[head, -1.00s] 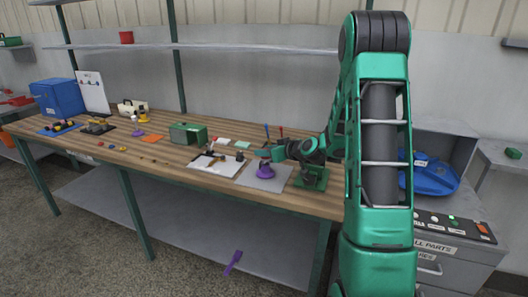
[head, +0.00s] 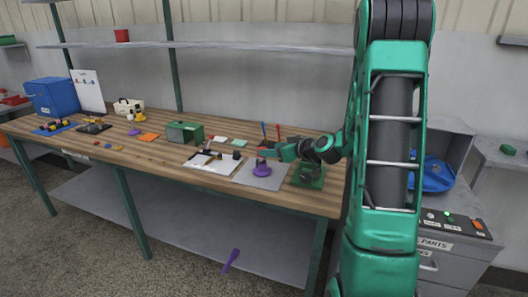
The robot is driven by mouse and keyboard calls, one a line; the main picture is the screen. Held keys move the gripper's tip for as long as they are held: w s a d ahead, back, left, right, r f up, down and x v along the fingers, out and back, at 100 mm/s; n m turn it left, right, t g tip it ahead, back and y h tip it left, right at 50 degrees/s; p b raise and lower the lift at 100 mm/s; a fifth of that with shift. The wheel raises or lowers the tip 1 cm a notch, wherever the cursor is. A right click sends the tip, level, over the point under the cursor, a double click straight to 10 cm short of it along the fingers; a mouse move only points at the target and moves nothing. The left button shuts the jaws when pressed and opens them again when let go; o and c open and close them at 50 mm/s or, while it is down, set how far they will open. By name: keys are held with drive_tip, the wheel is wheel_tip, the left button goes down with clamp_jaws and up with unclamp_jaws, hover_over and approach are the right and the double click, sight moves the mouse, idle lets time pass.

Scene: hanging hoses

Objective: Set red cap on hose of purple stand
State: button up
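A purple stand (head: 262,171) stands on a grey mat (head: 248,181) near the front right of the workbench. Its hose is too small and too covered by my gripper to make out. My gripper (head: 266,153) is just above the stand, reaching in from the right. A speck of red shows near the fingertips, but I cannot tell if it is the red cap or whether it is held. A second purple thing (head: 134,132) lies on the far left of the bench. The fingers are too small to tell open from shut.
A white board with dark pieces (head: 213,164) lies left of the mat, with a green box (head: 185,131) behind. A green block (head: 308,176) stands right of the mat under my arm. A blue bin (head: 57,97) is far left.

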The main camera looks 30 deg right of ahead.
drive_tip(key=shift+v, duration=1.95)
